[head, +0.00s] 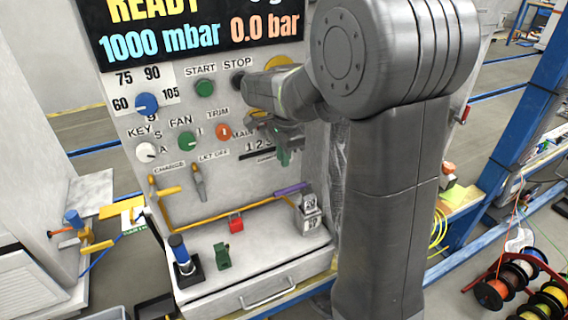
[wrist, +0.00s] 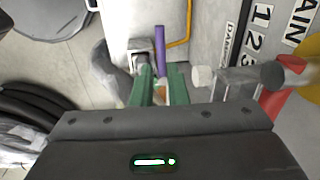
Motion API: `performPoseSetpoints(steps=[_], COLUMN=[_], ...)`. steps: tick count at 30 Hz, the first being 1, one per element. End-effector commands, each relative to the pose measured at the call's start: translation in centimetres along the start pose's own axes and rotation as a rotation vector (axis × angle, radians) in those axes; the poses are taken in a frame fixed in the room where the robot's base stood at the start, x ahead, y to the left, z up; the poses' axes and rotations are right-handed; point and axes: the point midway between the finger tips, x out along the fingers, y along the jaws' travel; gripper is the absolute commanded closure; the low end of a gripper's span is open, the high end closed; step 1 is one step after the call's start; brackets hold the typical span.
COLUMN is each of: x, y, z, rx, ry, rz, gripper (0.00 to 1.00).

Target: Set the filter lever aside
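A purple bar (head: 292,188), likely the filter lever's handle, lies near level at the right end of the yellow pipe, above a grey block; no label on it is readable. In the wrist view the purple bar (wrist: 160,50) stands upright in the picture, beyond the fingertips and in line with the gap between them. My gripper (head: 284,154) is in front of the panel, above the purple bar and apart from it. In the wrist view the green fingers of my gripper (wrist: 160,82) are parted, with nothing clearly held. My arm hides part of the panel's right side.
The yellow pipe (head: 215,218) runs along the panel's foot, with a red padlock (head: 236,223) on it. A blue-handled tool (head: 181,252) and a green block (head: 221,256) stand on the ledge. Knobs stick out of the panel close to my gripper, including a red-orange one (head: 223,132).

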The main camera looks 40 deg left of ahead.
Motion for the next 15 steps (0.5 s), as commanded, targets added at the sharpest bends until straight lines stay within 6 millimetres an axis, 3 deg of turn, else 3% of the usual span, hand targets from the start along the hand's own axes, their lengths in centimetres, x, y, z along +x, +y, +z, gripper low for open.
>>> performPoseSetpoints(steps=[5, 15], x=[0.0, 0.7], y=[0.9, 4.0], z=[-0.1, -0.3], rx=[-0.202, -0.865], ry=[0.001, 0.03], rz=[-0.017, -0.067], gripper=[1.0, 1.0])
